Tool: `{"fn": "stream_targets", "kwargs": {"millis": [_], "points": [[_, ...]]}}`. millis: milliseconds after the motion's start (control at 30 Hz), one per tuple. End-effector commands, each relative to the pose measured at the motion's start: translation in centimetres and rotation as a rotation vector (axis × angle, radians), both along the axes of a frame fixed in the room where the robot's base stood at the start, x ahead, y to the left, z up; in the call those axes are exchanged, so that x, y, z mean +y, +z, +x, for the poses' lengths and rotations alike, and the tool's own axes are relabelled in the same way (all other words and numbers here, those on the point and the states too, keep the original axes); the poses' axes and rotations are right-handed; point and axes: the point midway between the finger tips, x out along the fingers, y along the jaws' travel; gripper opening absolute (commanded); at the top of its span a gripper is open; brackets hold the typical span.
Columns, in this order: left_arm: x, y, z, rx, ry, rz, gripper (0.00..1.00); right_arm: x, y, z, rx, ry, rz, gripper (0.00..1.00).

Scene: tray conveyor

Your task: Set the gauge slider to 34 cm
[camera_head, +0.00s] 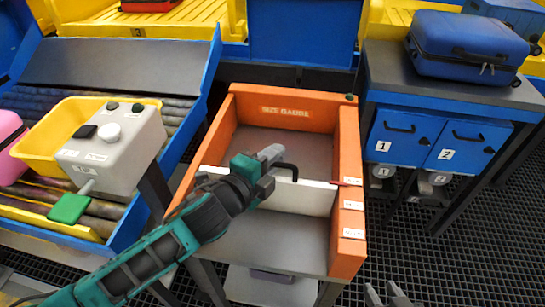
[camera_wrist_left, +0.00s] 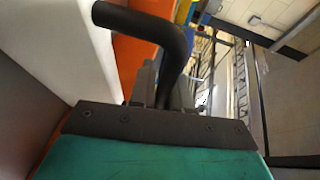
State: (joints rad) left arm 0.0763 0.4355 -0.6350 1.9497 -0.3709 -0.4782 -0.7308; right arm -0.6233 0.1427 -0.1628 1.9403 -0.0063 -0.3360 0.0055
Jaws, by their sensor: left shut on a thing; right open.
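The orange size gauge box (camera_head: 348,135) stands in the middle of the head view. Its white slider (camera_head: 310,197) spans the box from side to side, with a small red pointer (camera_head: 349,183) at its right end by the top label on the right wall. My left gripper (camera_head: 272,157) is shut on the slider's black handle (camera_head: 288,167). In the left wrist view the handle (camera_wrist_left: 150,25) bends down between the fingers, beside the white slider (camera_wrist_left: 75,40). The label numbers are too small to read. My right gripper (camera_head: 388,296) is open and empty at the bottom edge.
A grey control box (camera_head: 120,160) with a green paddle (camera_head: 70,207) stands left of the gauge, over a roller conveyor with a yellow tray (camera_head: 60,125). A blue suitcase (camera_head: 465,48) lies on the cabinet at right. Grated floor (camera_head: 430,250) is clear at lower right.

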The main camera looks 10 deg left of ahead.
Motion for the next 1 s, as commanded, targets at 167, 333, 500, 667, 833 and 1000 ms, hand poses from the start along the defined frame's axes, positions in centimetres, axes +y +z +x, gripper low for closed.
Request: {"fn": "stream_targets", "kwargs": {"millis": [167,333,500,667,833,1000], "points": [[0.0,-0.1,-0.2,0.003,0.000,0.001,0.00,0.0,0.1,0.0,0.000,0.000,0.000,0.43],[-0.1,0.0,-2.5,0.008,-0.001,-0.001,0.00,0.0,1.0,0.0,0.000,0.000,0.000,0.43],[0.0,-0.1,-5.0,0.008,0.000,-0.001,0.00,0.0,1.6,0.0,0.000,0.000,0.000,0.43],[0.0,-0.1,-6.0,0.003,0.000,0.000,0.00,0.0,1.7,0.0,0.000,0.000,0.000,0.43],[0.0,-0.1,-6.0,0.002,0.000,0.000,0.00,0.0,1.7,0.0,0.001,0.000,0.000,0.43],[0.0,-0.1,-6.0,0.002,0.000,0.001,0.20,0.0,1.7,0.0,0.001,0.000,0.000,0.43]]}}
